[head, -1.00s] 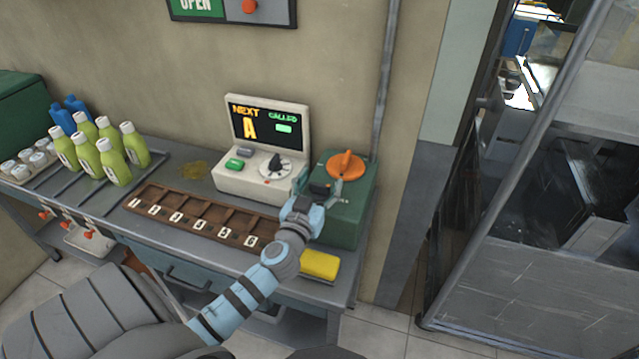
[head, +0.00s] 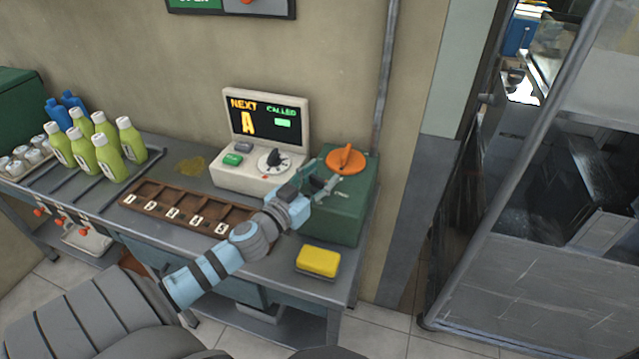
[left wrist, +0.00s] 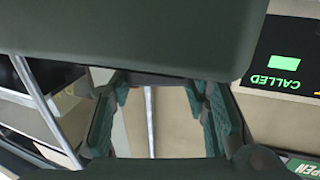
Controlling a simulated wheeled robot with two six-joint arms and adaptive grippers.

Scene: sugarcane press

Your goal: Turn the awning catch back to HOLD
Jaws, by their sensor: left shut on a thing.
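The green box (head: 345,215) stands at the right end of the counter. An orange dial with a raised handle (head: 346,158) is on its top; I cannot read any HOLD mark. My left gripper (head: 328,184) is at the box's near left edge, just in front of the dial. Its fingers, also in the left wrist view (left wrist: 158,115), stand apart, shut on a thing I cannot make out. The orange handle looks clear of the fingers in the head view. My right gripper is not in view.
A white console (head: 258,165) with a screen and dial stands left of the box. A wooden compartment tray (head: 185,208) and a yellow sponge (head: 318,261) lie in front. Green-yellow bottles (head: 103,150) stand at the left. A pipe (head: 388,70) runs up the wall behind.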

